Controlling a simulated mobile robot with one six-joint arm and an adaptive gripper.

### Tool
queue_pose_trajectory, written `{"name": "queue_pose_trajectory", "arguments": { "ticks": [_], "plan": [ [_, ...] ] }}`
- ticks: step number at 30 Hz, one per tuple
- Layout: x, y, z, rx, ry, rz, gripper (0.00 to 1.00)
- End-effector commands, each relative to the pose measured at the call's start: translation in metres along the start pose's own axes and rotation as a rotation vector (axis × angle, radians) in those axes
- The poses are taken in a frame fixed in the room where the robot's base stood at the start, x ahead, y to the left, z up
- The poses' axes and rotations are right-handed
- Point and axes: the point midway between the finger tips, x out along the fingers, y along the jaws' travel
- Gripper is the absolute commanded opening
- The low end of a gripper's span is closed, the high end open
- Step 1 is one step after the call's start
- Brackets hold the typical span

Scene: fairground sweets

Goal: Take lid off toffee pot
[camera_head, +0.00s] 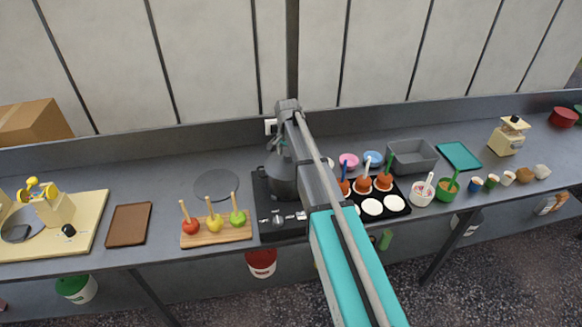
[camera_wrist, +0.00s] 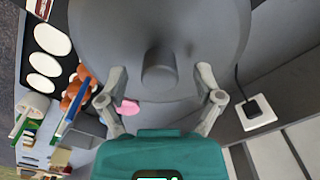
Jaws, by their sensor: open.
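The grey toffee pot (camera_head: 283,183) stands on a black hob (camera_head: 266,232), partly hidden behind my arm. Its round grey lid (camera_wrist: 205,30) fills the top of the wrist view, with a short grey knob (camera_wrist: 159,68) standing up from its middle. My gripper (camera_wrist: 161,78) is open, with one finger on each side of the knob in that view and a gap on both sides. It holds nothing. In the head view my gripper (camera_head: 277,150) is over the pot, and its fingertips are hard to make out.
A flat grey disc (camera_head: 217,185) lies on the counter left of the hob. A wooden board (camera_head: 216,233) with apples on sticks stands in front of it. A black tray (camera_head: 393,203) with toffee apples and white discs is on the right. A wall socket (camera_wrist: 257,112) is behind.

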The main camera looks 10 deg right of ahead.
Motion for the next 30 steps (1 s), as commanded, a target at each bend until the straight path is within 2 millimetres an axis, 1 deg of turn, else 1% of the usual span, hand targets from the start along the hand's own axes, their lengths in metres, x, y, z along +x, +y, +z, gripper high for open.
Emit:
{"name": "queue_pose_trajectory", "arguments": {
  "ticks": [1, 3, 22, 23, 27, 29, 30],
  "plan": [
    [0.0044, 0.0000, 0.0000, 0.000, 0.000, 0.000, 0.84],
    [0.0057, 0.0000, 0.0000, 0.000, 0.000, 0.000, 0.84],
    [0.0054, 0.0003, -0.0003, 0.000, 0.000, 0.000, 0.84],
    [0.0054, 0.0003, -0.0003, 0.000, 0.000, 0.000, 0.81],
    [0.0054, 0.0003, -0.0004, 0.001, 0.000, 0.000, 0.55],
    [0.0055, 0.0004, -0.0004, 0.001, 0.000, 0.000, 0.43],
    [0.0055, 0.0004, -0.0004, 0.001, 0.000, 0.000, 0.36]
  ]
}}
